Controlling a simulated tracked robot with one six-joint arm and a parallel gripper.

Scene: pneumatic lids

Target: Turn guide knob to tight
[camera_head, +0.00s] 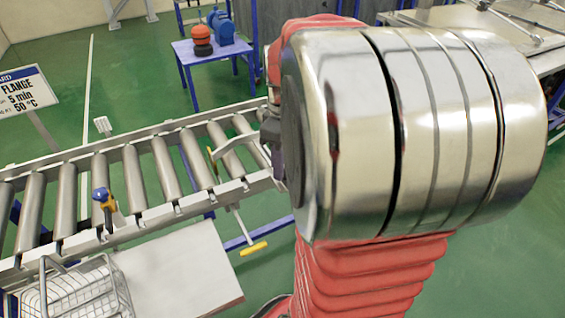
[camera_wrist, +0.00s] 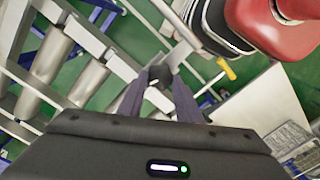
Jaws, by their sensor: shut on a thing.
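In the wrist view, my gripper (camera_wrist: 159,84) reaches to the side rail of the roller conveyor. Its two dark fingers close at the tips on a small dark piece, the guide knob (camera_wrist: 160,73). Only part of the knob shows, and I cannot read its turn or any tight mark. In the head view, my silver wrist and red arm hide the knob and most of my gripper. A bit of a dark finger (camera_head: 278,163) shows at the wrist's left edge, by the conveyor's right end.
The roller conveyor (camera_head: 125,150) runs to the left. A yellow-handled lever (camera_head: 253,248) sticks out below its near rail; a blue-topped yellow fitting (camera_head: 102,198) stands on that rail. A wire basket (camera_head: 75,295) is at lower left. A blue table (camera_head: 210,52) stands behind.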

